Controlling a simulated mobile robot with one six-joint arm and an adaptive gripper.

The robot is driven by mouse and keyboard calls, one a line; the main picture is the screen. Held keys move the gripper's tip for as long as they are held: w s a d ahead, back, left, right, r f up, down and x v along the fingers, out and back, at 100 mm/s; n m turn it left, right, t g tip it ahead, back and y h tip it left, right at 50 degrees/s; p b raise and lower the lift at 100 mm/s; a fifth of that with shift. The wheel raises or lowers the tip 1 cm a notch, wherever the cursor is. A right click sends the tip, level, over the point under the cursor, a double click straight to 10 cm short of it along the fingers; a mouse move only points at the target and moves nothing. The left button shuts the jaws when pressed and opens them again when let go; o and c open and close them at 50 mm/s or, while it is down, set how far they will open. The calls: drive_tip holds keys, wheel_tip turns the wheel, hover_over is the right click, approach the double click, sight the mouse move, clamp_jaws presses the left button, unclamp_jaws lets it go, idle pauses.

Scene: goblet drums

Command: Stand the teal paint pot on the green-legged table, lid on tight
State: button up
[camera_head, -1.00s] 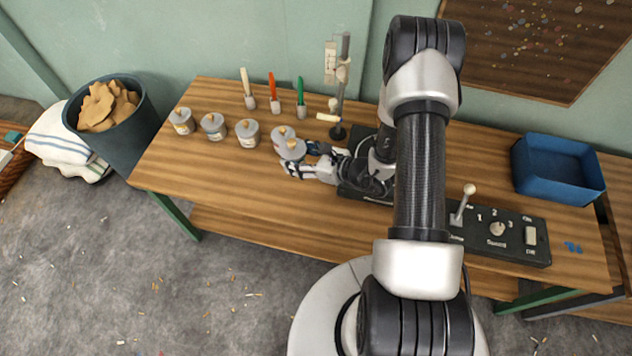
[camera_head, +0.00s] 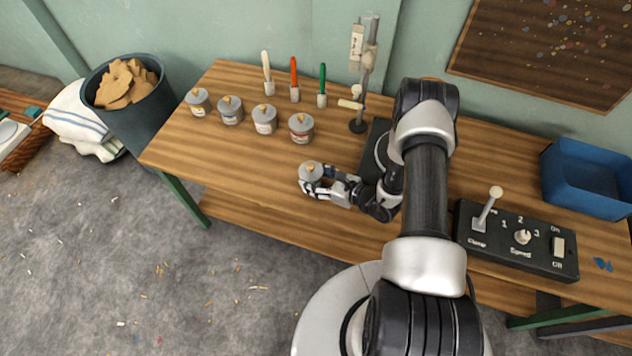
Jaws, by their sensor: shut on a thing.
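My gripper (camera_head: 322,184) is shut on a small grey pot (camera_head: 308,181), whose grey lid with a wooden knob (camera_head: 311,168) is on top. The pot looks roughly upright near the front of the table. Its label is mostly hidden, so I cannot tell whether it is the teal one. I cannot tell whether it touches the wood or hangs just above it, nor how tight the lid is. The wooden table (camera_head: 240,165) has a green leg (camera_head: 186,202) at its left front.
Several lidded pots (camera_head: 265,119) stand in a row behind the held pot. Brushes with white, red and green (camera_head: 322,80) handles stand behind them. A stand (camera_head: 365,75), a blue tray (camera_head: 590,175) and a control box (camera_head: 515,240) are rightward. Wood left of my gripper is clear.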

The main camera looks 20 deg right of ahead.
drive_tip(key=shift+f, duration=0.5)
drive_tip(key=shift+f, duration=0.15)
drive_tip(key=o, duration=0.9)
drive_tip(key=shift+c, duration=0.2)
